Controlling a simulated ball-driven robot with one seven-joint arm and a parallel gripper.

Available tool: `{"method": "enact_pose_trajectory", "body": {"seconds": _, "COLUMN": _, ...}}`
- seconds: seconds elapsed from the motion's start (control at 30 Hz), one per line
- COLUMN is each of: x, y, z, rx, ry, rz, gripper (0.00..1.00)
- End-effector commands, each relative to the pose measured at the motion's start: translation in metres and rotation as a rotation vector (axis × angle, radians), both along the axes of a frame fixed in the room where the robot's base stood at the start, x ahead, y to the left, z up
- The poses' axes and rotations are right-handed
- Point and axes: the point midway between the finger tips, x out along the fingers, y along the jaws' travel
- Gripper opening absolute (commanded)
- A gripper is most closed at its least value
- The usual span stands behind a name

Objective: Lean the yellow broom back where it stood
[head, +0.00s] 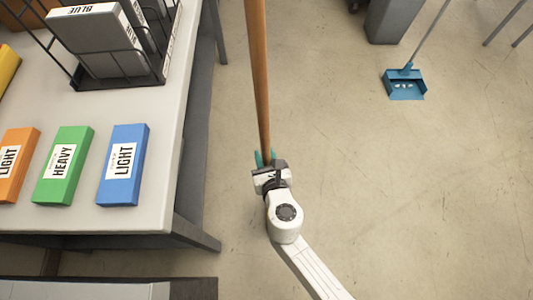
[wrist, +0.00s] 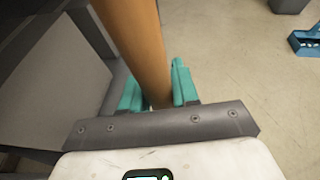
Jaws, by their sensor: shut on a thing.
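A long wooden broom handle (head: 258,75) runs up out of the top of the head view, nearly upright in the picture. My gripper (head: 265,159) is shut on this handle with its teal fingers on either side. In the wrist view the handle (wrist: 137,42) passes between the gripper's fingers (wrist: 157,90). No yellow part or bristles of the broom show in either view. I cannot tell whether the broom touches the floor.
A table (head: 170,150) on the left holds orange, green (head: 63,165) and blue (head: 123,165) boxes and a wire rack. A blue dustpan (head: 404,86) and a grey bin (head: 394,18) stand at the back right. The floor (head: 400,190) between is clear.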

Motion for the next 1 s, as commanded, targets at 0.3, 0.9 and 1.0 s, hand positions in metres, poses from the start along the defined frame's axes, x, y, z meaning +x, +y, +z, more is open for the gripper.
{"method": "enact_pose_trajectory", "body": {"seconds": 0.3, "x": 0.002, "y": 0.023, "z": 0.0, "rx": -0.029, "ry": -0.003, "rz": 0.001, "gripper": 0.0}}
{"method": "enact_pose_trajectory", "body": {"seconds": 0.9, "x": 0.003, "y": 0.065, "z": -0.002, "rx": -0.086, "ry": -0.001, "rz": 0.002, "gripper": 0.0}}
{"method": "enact_pose_trajectory", "body": {"seconds": 1.0, "x": 0.004, "y": 0.071, "z": -0.003, "rx": -0.095, "ry": -0.001, "rz": 0.001, "gripper": 0.0}}
